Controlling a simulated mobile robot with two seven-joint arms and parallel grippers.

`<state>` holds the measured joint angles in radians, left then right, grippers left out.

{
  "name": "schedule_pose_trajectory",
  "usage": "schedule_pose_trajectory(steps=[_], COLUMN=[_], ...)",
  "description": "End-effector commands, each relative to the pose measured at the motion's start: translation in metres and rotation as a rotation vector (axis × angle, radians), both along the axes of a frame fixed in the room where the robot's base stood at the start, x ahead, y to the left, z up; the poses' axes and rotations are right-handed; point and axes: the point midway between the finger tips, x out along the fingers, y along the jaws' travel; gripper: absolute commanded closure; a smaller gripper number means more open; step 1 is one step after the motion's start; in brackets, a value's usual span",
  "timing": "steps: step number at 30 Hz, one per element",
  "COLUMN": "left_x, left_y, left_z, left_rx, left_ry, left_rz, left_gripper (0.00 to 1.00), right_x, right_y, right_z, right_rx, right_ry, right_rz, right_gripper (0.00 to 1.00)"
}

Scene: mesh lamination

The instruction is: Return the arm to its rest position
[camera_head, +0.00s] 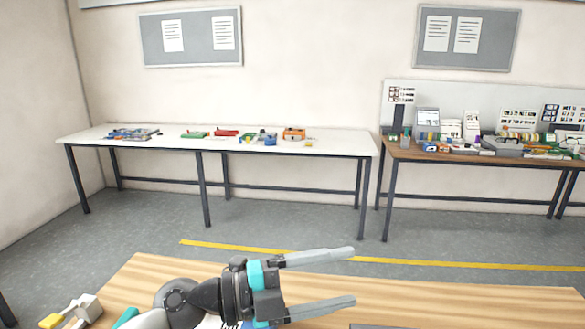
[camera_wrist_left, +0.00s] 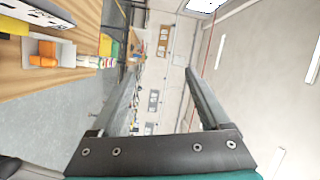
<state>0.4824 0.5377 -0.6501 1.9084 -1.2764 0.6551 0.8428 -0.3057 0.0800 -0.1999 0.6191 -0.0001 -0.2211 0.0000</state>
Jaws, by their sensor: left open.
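My left gripper (camera_head: 352,276) reaches in from the lower left of the head view, above the near wooden table (camera_head: 440,298). Its two grey fingers point right and stand wide apart, with nothing between them. In the left wrist view the same gripper (camera_wrist_left: 160,78) shows its two fingers spread and empty against the far wall. My right gripper does not show in either view.
A white object with a yellow part (camera_head: 75,312) is at the table's left end. A white bench (camera_head: 340,142) with several coloured items stands at the back wall. A brown bench (camera_head: 400,150) crowded with items stands right. Grey floor (camera_head: 285,215) between is clear.

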Motion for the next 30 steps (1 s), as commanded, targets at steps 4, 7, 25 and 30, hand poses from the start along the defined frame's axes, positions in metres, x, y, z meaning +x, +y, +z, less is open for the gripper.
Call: schedule_pose_trajectory(steps=[4, 7, 25, 30], left_x=[0.012, 0.027, 0.008, -0.059], left_y=[0.014, 0.037, 0.213, 0.229], left_z=[0.038, 0.05, -0.127, -0.196], left_rx=[-0.295, -0.454, -0.652, -0.472], left_ry=[0.058, 0.121, 0.95, 1.267], left_rz=[0.187, 0.344, 1.418, 1.615], left_gripper=[0.2, 0.2, 0.2, 0.2], right_x=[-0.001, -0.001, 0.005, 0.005], right_y=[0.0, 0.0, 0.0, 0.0], right_z=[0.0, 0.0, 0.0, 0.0], right_rx=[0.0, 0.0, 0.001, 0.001], right_ry=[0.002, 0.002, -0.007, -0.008], right_rz=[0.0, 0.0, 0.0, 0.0], right_gripper=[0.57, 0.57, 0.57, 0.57])
